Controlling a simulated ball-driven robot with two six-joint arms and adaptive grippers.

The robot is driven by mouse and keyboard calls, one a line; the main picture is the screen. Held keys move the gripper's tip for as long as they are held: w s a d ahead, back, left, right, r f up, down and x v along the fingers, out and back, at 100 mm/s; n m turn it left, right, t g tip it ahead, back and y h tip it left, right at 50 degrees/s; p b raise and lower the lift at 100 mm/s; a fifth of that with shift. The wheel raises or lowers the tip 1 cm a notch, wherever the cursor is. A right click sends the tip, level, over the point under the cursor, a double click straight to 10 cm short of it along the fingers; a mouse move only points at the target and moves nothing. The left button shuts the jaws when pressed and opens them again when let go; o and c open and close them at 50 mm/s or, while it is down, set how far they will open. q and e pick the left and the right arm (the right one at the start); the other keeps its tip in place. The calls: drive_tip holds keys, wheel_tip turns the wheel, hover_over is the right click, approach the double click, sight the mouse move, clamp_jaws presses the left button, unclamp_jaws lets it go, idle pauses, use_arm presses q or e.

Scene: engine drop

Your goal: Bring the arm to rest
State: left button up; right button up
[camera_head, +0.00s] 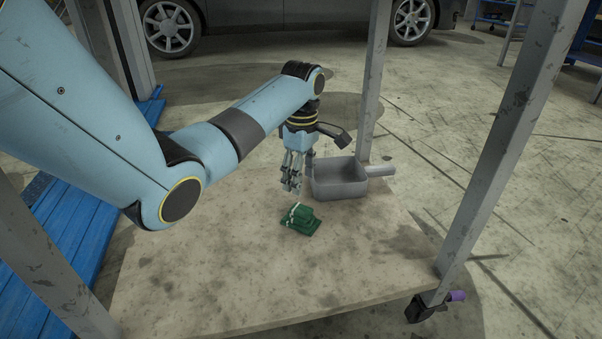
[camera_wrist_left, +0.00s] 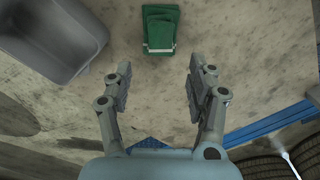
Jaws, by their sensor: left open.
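My left arm comes in from the left in the head view, and its gripper (camera_head: 291,186) hangs over the worn board, pointing down. The left wrist view shows the left gripper (camera_wrist_left: 163,75) with its two fingers apart and nothing between them. A green object with a pale stripe (camera_head: 300,219) lies on the board just in front of the gripper. It also shows beyond the fingertips in the left wrist view (camera_wrist_left: 160,28), apart from them. My right gripper is not in view.
A grey open bin (camera_head: 340,188) stands on the board (camera_head: 240,280) beside the gripper, and it shows at the upper left in the wrist view. Metal posts (camera_head: 500,140) rise at the board's corners. A car (camera_head: 270,14) stands behind. The board's front is clear.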

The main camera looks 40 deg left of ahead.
use_arm(q)
drive_tip(key=shift+r, duration=0.35)
drive_tip(key=shift+f, duration=0.1)
